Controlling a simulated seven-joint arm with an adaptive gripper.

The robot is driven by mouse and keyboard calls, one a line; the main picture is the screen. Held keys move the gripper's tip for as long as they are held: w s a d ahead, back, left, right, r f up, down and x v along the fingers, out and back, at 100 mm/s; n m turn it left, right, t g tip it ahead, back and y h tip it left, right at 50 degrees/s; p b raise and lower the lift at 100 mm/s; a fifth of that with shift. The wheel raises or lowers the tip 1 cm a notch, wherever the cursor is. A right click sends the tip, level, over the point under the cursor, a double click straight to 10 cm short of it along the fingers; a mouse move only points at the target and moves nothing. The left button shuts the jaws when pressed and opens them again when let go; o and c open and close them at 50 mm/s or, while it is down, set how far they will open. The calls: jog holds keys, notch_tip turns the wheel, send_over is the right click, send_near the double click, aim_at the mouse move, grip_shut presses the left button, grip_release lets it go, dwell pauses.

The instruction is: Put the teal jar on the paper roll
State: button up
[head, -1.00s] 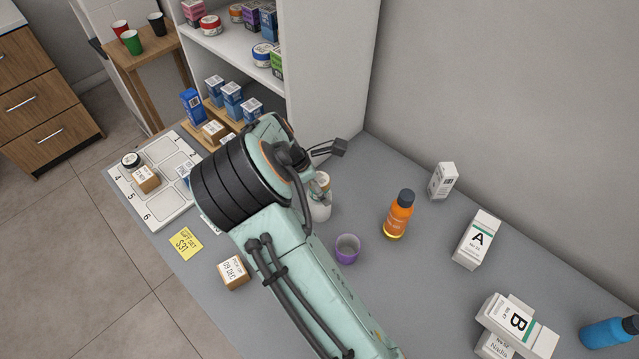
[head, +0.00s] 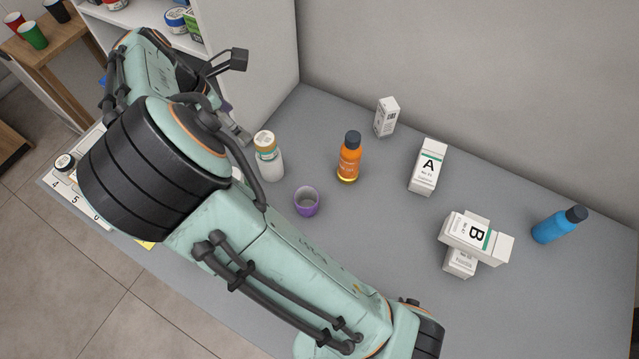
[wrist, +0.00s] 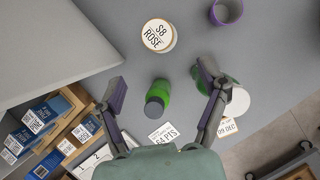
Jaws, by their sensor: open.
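In the wrist view, my gripper (wrist: 160,75) is open, with its purple-padded fingers apart above the counter. A green bottle with a dark cap (wrist: 157,98) shows between the fingers, with nothing gripped. A green-bodied jar with a white lid (wrist: 238,102), possibly the teal jar, is partly hidden behind the right finger. I cannot pick out the paper roll with certainty. A white container with a tan-rimmed round top marked "ROSE" (wrist: 158,37) stands beyond the fingertips; a white bottle with a tan top (head: 268,157) in the head view seems the same. My arm hides most of the gripper there.
Blue boxes (wrist: 38,125) on a wooden rack lie at the left in the wrist view.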

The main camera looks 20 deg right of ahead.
jog(key=s+d+r+m+g+y, duration=0.2)
jog(key=s+d+r+m+y, duration=0.25)
jog(key=s+d+m, duration=0.65)
jog(key=s+m, duration=0.9)
jog(key=s, duration=0.8)
jog(key=shift+d, duration=0.25)
